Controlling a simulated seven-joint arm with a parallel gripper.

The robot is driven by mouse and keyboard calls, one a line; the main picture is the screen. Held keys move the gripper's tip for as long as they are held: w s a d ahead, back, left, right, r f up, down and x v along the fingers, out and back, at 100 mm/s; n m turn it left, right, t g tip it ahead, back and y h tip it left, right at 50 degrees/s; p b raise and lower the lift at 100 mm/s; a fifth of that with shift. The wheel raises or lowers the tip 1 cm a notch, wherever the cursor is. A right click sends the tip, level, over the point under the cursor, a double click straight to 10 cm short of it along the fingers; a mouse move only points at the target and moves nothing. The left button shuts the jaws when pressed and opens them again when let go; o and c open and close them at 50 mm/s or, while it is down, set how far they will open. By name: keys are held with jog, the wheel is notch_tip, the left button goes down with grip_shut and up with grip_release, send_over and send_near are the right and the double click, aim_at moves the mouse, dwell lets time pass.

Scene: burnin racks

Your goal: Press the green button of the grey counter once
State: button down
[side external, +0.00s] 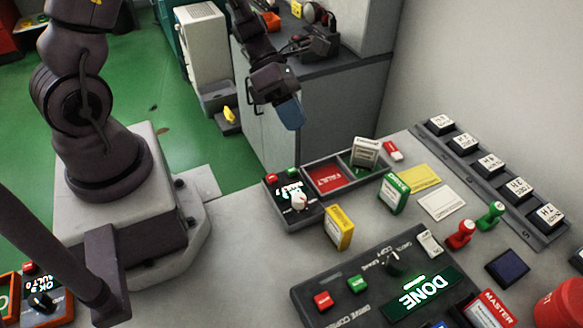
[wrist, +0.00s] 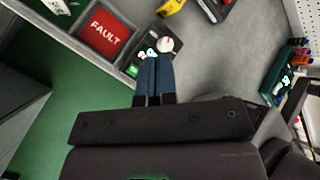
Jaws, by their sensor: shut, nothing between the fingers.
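A dark grey counter (side external: 282,207) with a small lit display stands at the left end of the tray row. It has a red button (side external: 271,178), a green button (side external: 292,172) and a white knob (side external: 298,200). My gripper (side external: 291,114), with blue fingers, is shut and empty. It hangs in the air above and behind the counter, apart from it. In the wrist view the closed fingertips (wrist: 156,58) overlap the counter's image and hide part of it. The white knob (wrist: 166,45) and the green button (wrist: 132,70) show beside them.
A red FAULT tray (side external: 326,179) adjoins the counter. A yellow box (side external: 338,228) stands close in front. A larger dark console (side external: 305,284) reading DONE has its own red and green buttons. A second display unit (side external: 62,298) sits at lower left. Air around my gripper is clear.

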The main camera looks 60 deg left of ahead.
aim_at(293, 168)
jog(key=shift+f, duration=4.4)
jog(key=shift+f, duration=0.1)
jog(key=shift+f, duration=0.3)
jog(key=shift+f, duration=0.45)
jog(key=shift+r, duration=0.9)
